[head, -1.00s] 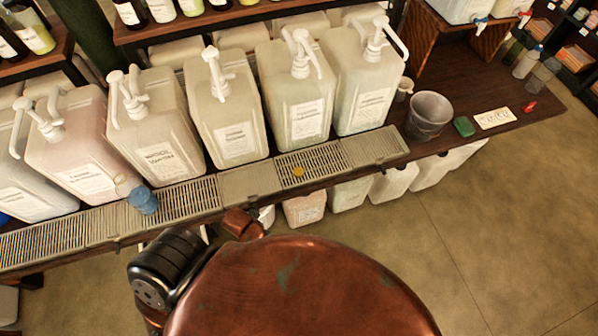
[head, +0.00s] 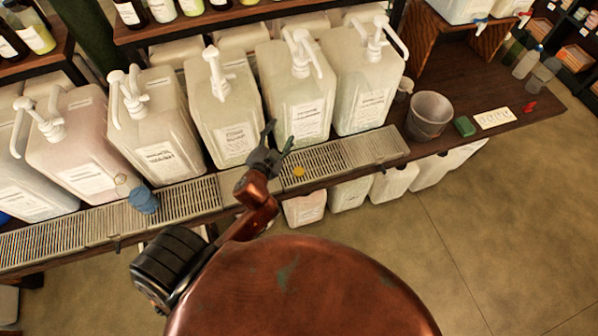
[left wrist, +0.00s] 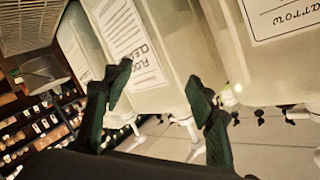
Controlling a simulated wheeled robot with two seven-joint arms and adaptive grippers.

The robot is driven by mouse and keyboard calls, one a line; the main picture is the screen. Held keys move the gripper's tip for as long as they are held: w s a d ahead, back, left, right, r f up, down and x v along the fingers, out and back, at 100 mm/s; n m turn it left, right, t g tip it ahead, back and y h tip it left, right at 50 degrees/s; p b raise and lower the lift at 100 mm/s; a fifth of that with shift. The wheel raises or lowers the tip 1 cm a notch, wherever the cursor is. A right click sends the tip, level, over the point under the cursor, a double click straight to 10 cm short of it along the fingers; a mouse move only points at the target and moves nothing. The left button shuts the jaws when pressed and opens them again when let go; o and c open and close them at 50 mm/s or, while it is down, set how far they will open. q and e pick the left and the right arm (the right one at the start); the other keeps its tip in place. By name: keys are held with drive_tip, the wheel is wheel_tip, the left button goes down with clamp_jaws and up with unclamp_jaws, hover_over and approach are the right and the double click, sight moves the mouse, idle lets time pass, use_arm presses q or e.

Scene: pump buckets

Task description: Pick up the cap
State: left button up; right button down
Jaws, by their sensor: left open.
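A small round yellow cap (head: 299,172) lies on the slotted drip grate in front of the white pump jugs. My left gripper (head: 279,135) is open and empty. It is raised just left of the cap and beyond it in the picture, in front of a jug, and is not touching the cap. In the left wrist view its two dark fingers (left wrist: 161,76) are spread apart with jugs behind them. The cap does not show in that view. My right gripper is out of sight.
Pump jugs (head: 226,120) line the back of the grate (head: 325,158). A grey bucket (head: 429,115), a green block (head: 464,126) and a white card (head: 493,118) are at right. The grate around the cap is clear.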

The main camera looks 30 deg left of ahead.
use_arm(q)
drive_tip(key=w+d+r+m+t+h, duration=0.35)
drive_tip(key=d+r+m+h, duration=0.2)
drive_tip(key=d+r, duration=0.2)
drive_tip(key=w+d+r+m+t+h, duration=0.2)
drive_tip(key=w+d+r+m+h, duration=0.25)
drive_tip(key=d+r+m, duration=0.35)
drive_tip(key=s+d+f+m+g+h, duration=0.2)
drive_tip(key=d+f+m+g+h, duration=0.2)
drive_tip(key=d+m+g+h, duration=0.45)
drive_tip(key=m+g+y, duration=0.9)
drive_tip(key=g+y, duration=0.3)
drive_tip(key=y, duration=0.2)
hover_over(299, 171)
drive_tip(key=f, duration=2.5)
drive_tip(key=shift+w+f, duration=0.1)
drive_tip(key=shift+w, duration=0.2)
drive_tip(key=shift+y, duration=0.25)
drive_tip(key=f, duration=0.6)
drive_tip(key=shift+s+f+p, duration=0.35)
drive_tip(key=shift+s+p, duration=0.05)
drive_tip(key=shift+f, duration=0.45)
